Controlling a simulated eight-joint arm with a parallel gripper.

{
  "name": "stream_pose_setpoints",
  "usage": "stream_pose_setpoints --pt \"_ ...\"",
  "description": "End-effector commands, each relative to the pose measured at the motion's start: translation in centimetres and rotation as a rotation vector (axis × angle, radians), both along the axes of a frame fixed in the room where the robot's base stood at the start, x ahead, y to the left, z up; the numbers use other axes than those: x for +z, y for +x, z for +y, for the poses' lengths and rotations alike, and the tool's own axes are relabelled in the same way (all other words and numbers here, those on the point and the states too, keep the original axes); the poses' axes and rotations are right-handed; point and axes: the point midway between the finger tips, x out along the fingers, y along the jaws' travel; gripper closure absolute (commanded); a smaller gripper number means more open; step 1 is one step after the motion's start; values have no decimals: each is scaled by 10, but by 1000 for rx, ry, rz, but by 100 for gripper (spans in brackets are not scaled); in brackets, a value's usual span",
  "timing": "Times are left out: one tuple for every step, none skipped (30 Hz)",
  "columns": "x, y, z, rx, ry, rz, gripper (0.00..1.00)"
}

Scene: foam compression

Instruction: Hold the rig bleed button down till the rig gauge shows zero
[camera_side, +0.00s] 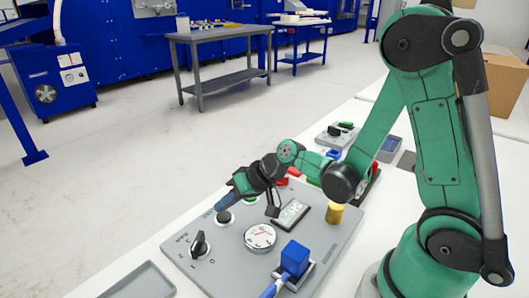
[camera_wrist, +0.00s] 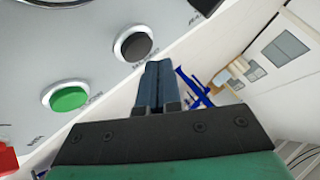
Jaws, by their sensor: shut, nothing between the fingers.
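The grey rig panel (camera_side: 232,262) lies on the white table. A round black button in a white ring (camera_side: 224,217) sits near its far left edge; it also shows in the wrist view (camera_wrist: 136,46). Its label is too small to read, so I cannot confirm it is the bleed button. My gripper (camera_side: 220,205) is shut and empty, its blue-grey fingertips (camera_wrist: 157,66) pointing at the panel right by the black button. I cannot tell whether they touch it. The round white gauge (camera_side: 260,237) faces up; its reading is too small to make out.
A black rotary knob (camera_side: 200,245), a digital display (camera_side: 291,214), a blue block (camera_side: 295,257) and a yellow cylinder (camera_side: 335,213) stand on the panel. A green button (camera_wrist: 68,98) is near the black one. A grey tray (camera_side: 143,281) lies at the front left.

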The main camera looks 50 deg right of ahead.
Motion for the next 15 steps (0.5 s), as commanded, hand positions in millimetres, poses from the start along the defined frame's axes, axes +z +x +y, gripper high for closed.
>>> stream_pose_setpoints --pt "0 0 0 0 0 0 100" --pt "0 0 0 0 0 0 100" --pt "0 0 0 0 0 0 100" --pt "0 0 0 0 0 0 100" --pt "0 0 0 0 0 0 100" --pt "0 0 0 0 0 0 100" --pt "0 0 0 0 0 0 100" --pt "0 0 0 0 0 0 100" --pt "0 0 0 0 0 0 100" --pt "0 0 0 0 0 0 100" --pt "0 0 0 0 0 0 100" --pt "1 0 0 0 0 0 100" --pt "2 0 0 0 0 0 100" --pt "3 0 0 0 0 0 100" --pt "6 0 0 0 0 0 100"
